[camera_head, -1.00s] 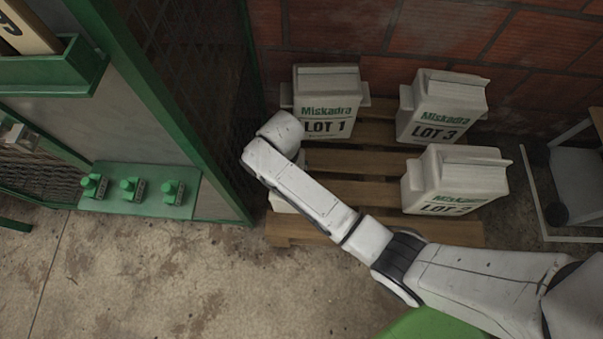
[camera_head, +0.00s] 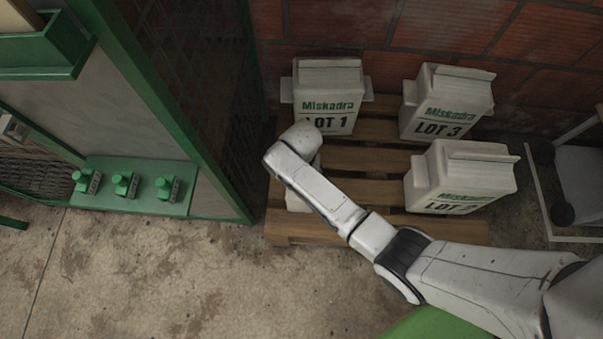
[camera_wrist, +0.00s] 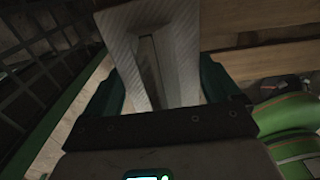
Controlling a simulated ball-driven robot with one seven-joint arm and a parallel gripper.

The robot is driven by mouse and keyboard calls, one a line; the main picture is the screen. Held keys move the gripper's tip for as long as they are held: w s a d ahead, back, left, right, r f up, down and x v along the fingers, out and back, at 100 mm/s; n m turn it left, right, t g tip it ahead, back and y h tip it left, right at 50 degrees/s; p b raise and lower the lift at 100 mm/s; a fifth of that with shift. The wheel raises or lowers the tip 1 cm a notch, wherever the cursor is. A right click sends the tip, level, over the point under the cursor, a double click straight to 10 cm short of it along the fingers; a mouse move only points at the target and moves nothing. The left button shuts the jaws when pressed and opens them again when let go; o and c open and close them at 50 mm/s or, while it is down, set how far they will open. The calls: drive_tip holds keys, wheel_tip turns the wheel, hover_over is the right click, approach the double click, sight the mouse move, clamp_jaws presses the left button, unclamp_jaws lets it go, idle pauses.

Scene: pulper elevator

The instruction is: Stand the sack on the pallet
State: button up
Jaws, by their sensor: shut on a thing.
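The sack in my gripper (camera_wrist: 163,88) shows in the wrist view as a pale, ribbed top (camera_wrist: 125,42) between two dark green fingers, which are shut on it. In the head view only a small white part of this sack (camera_head: 296,202) shows beside my arm, over the front left of the wooden pallet (camera_head: 365,161). My arm hides the rest of the sack and the gripper there. I cannot tell whether its base touches the slats. Pallet slats also show at the right of the wrist view (camera_wrist: 262,65).
On the pallet stand white sacks marked LOT 1 (camera_head: 328,88), LOT 3 (camera_head: 446,103) and one at front right (camera_head: 462,178). A green-framed mesh cage (camera_head: 212,150) borders the pallet's left. A brick wall (camera_head: 430,35) is behind. A grey cart (camera_head: 585,180) stands right.

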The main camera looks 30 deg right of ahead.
drive_tip(key=o, duration=1.8)
drive_tip(key=shift+f, duration=0.1)
wheel_tip(320, 180, up, 12)
drive_tip(key=p, duration=0.3)
drive_tip(key=shift+p, duration=0.4)
